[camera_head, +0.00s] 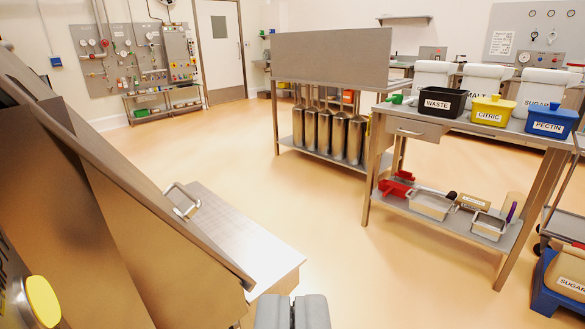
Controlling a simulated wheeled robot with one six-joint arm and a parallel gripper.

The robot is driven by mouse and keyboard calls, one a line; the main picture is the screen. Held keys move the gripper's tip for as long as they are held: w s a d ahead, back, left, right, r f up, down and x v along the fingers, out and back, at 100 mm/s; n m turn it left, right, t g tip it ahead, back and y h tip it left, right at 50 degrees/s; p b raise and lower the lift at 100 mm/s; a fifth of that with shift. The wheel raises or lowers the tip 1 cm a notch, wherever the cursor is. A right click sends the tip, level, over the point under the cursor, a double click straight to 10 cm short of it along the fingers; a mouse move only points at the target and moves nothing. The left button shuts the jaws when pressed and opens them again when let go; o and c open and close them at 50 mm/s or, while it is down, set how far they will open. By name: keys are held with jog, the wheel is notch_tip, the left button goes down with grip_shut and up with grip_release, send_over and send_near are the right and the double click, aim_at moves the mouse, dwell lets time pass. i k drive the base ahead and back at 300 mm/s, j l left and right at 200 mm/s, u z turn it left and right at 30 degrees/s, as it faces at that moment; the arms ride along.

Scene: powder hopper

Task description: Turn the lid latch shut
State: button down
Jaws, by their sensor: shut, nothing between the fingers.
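A large tilted steel panel (120,185), which looks like the hopper lid, fills the left side. A small metal loop handle (182,201) shows beside its upper edge, over a steel top. A round yellow disc (42,301) is at the lower left, partly cut off by the frame; I cannot tell whether it belongs to the latch. No part is clearly recognisable as the latch. My gripper (291,312) is at the bottom centre, fingers shut and empty, right of the panel and apart from the handle.
A steel worktop (222,232) lies left of my gripper. A bench on the right holds the waste (441,103), citric (493,111) and pectin (551,123) tubs. Steel canisters (330,132) stand under a middle bench. Open floor (330,220) lies between.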

aim_at(185, 210)
jog(key=i+l+u, duration=0.2)
jog(key=u, duration=0.2)
jog(key=i+l+u, duration=0.15)
jog(key=l+u, duration=0.2)
jog(key=i+l+u, duration=0.1)
jog(key=l+u, duration=0.65)
jog(key=i+l, duration=0.05)
